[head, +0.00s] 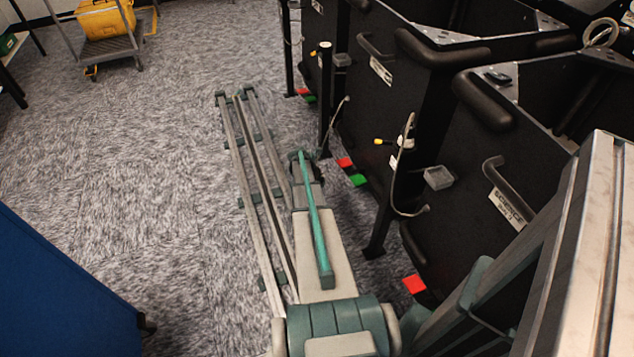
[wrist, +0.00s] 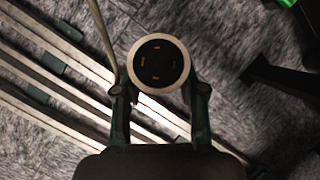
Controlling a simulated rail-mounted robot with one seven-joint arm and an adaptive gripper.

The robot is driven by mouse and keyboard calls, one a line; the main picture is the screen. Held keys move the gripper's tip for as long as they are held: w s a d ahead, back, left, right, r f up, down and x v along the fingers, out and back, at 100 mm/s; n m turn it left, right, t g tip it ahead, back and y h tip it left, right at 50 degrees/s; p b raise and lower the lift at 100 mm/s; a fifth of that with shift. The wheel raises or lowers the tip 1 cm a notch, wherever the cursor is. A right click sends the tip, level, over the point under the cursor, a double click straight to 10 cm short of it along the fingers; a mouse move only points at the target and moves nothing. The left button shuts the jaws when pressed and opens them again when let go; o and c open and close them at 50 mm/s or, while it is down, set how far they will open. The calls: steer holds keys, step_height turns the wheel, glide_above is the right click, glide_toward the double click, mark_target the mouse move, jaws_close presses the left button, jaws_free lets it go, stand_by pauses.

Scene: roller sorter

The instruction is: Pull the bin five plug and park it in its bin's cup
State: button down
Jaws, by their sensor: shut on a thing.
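In the wrist view my gripper (wrist: 160,88) is shut on a round plug (wrist: 158,63). The plug has a pale rim and a dark face with several small orange slots, and the face points at the camera. A pale cord (wrist: 103,38) runs up from beside it. In the head view my gripper (head: 302,158) is low beside a black post, over the floor, and hides most of the plug. A thin cord (head: 338,112) rises from there toward a black bin (head: 375,100). Grey cups show on the bin fronts (head: 438,177) (head: 343,60). I cannot read which bin is five.
Black posts (head: 325,95) stand before the bins; a nearer post (head: 378,235) has a looping cord (head: 402,150). A yellow-tipped piece (head: 381,141) sticks out from a bin. Red and green floor tags (head: 357,180) lie below. Carpet at left is open; a blue panel (head: 55,290) stands lower left.

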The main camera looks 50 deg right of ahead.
step_height(320, 180, up, 43)
steer(key=p, duration=2.8)
stand_by(5.0)
